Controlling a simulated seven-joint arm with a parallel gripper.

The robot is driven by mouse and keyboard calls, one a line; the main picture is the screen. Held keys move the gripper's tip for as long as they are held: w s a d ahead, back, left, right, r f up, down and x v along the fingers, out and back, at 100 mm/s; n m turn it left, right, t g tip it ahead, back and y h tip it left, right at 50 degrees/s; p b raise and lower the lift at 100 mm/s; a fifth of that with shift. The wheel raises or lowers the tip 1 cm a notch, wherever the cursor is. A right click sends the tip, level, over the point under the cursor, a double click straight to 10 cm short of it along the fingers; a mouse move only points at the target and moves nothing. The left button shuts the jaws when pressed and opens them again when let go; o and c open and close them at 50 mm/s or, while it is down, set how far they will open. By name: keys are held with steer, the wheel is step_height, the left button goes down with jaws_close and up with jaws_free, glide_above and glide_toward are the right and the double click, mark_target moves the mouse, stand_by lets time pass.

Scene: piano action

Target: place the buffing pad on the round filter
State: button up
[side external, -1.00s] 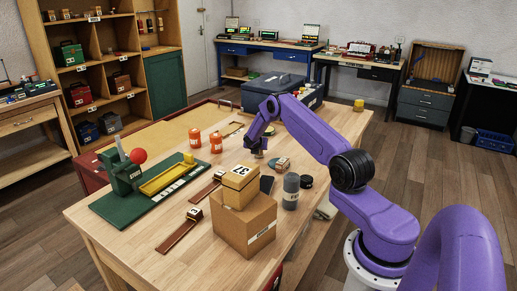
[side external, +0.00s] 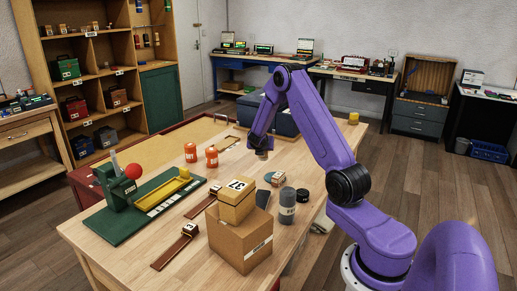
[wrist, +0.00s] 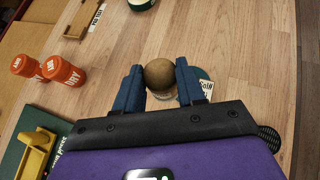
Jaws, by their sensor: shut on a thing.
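My gripper (wrist: 160,82) is shut on a brown, rounded thing, probably the buffing pad (wrist: 160,73), with a pale labelled part below it. In the side view my gripper (side external: 260,146) holds it above the middle of the table; only a little of it shows under the fingers. A flat teal thing (wrist: 204,78) with a white label lies beyond the right finger, partly hidden by it. A green round thing with a pale top (wrist: 140,3) is cut off at the top edge of the wrist view. I cannot tell which is the round filter.
Two orange bottles (side external: 211,156) stand left of my gripper. A green press (side external: 125,190) is at the front left. Stacked cardboard boxes (side external: 240,235), a grey bottle (side external: 287,208) and a black round thing (side external: 303,195) stand nearer the camera.

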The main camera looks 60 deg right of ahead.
steer(key=s+a+r, duration=0.2)
steer(key=s, duration=0.1)
steer(key=m+g, duration=0.8)
steer(key=m, duration=0.1)
glide_above(300, 193)
steer(key=f, duration=0.2)
steer(key=shift+f, duration=3.7)
steer(key=o, duration=1.1)
steer(key=shift+f, duration=0.15)
steer(key=shift+a+r, duration=0.2)
steer(key=shift+r, duration=0.1)
steer(key=v, duration=1.1)
steer(key=shift+w+a+r, duration=0.1)
steer(key=shift+w+a, duration=0.1)
steer(key=shift+w, duration=0.1)
